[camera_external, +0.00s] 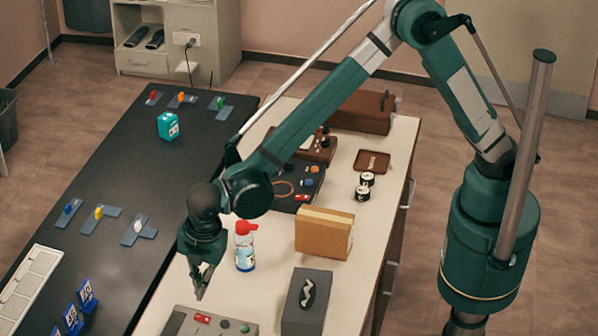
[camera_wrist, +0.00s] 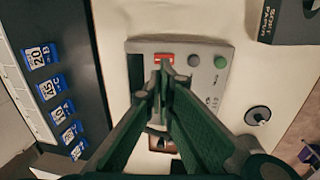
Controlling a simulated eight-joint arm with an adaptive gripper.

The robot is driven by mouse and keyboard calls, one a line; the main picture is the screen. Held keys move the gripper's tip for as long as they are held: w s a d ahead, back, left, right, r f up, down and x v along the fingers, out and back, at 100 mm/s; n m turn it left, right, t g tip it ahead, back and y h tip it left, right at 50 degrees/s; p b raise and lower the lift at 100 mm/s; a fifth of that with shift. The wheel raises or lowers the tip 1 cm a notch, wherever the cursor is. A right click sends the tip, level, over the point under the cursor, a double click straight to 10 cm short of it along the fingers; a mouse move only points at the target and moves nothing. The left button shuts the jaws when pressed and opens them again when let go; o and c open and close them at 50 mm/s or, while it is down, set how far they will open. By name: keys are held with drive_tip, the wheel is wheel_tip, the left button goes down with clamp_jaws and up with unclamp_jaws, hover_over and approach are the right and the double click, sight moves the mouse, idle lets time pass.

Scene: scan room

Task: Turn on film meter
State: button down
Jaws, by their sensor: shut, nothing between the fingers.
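A grey device (camera_external: 250,329), whose label I cannot read, sits on the cream counter near the bottom edge of the external view. It has a red switch (camera_external: 203,318), a green button (camera_external: 224,323) and a dark window. In the wrist view the grey device (camera_wrist: 208,100) is below my gripper, with the red switch (camera_wrist: 163,58) just beyond the fingertips. My gripper (camera_external: 201,293) points down above the device, fingers together and empty. The fingers (camera_wrist: 163,72) cover part of the device in the wrist view. I cannot tell whether they touch it.
A dark box (camera_external: 306,302) stands right of the device. A red-capped bottle (camera_external: 245,248) and a cardboard-coloured box (camera_external: 324,234) stand behind. A dark panel with coloured knobs (camera_external: 300,188) lies farther back. The black counter (camera_external: 150,190) at left holds small switches and numbered blue cards.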

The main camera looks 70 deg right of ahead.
sight(199, 317)
drive_tip(key=f, duration=0.3)
drive_tip(key=w+f, duration=0.1)
drive_tip(key=f, duration=0.6)
drive_tip(key=shift+w, duration=0.2)
